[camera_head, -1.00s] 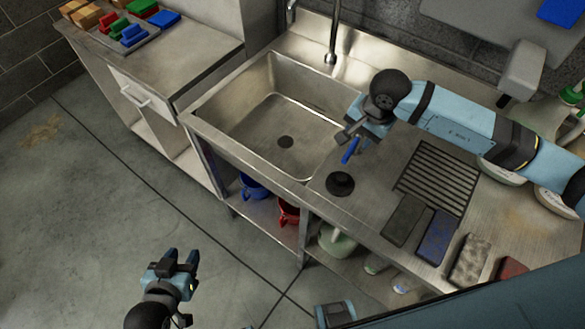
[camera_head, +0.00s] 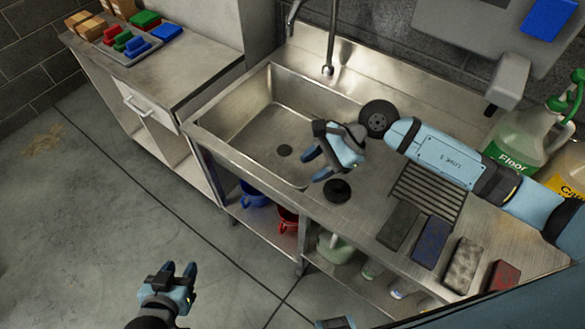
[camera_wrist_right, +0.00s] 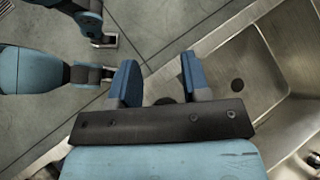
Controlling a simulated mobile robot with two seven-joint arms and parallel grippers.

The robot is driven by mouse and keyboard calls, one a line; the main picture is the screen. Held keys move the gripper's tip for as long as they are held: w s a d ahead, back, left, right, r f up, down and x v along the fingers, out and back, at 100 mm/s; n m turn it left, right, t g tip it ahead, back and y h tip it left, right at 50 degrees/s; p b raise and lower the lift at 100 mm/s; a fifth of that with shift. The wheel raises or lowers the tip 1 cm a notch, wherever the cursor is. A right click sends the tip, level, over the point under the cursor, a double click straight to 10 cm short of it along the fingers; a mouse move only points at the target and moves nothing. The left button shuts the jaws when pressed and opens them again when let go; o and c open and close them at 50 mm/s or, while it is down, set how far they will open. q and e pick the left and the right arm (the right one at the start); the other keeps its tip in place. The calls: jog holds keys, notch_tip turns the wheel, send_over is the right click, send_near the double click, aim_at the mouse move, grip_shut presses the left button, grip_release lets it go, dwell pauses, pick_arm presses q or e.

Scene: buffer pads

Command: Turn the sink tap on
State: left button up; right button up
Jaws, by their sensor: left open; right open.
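The metal tap (camera_head: 329,55) stands at the back of the steel sink (camera_head: 255,165). Its upper part is cut off by the top edge of the head view, and I cannot make out its handle. My right gripper (camera_head: 312,168) is open and empty over the front right rim of the sink, well apart from the tap. Its two blue fingers also show in the right wrist view (camera_wrist_right: 160,76), with nothing between them. My left gripper (camera_head: 180,268) is open and empty over the floor, in front of the counter.
A black round stopper (camera_head: 337,191) lies on the counter beside the sink. Several pads, including a blue one (camera_head: 431,242), lie right of it. A green-capped bottle (camera_head: 525,140) stands at the right. Blocks on a tray (camera_head: 128,50) sit on the left counter.

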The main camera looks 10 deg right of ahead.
pick_arm(q)
jog(key=shift+r, duration=0.15)
pick_arm(e)
jog(key=s+a+r+m+t+y, duration=0.1)
jog(key=s+a+r+m+y, duration=0.1)
jog(key=a+m+y, duration=0.3)
jog(key=shift+s+a+r+m+y, duration=0.15)
jog(key=shift+a+r+m+y, duration=0.3)
jog(key=shift+m, duration=0.55)
jog(key=shift+d+r, duration=0.1)
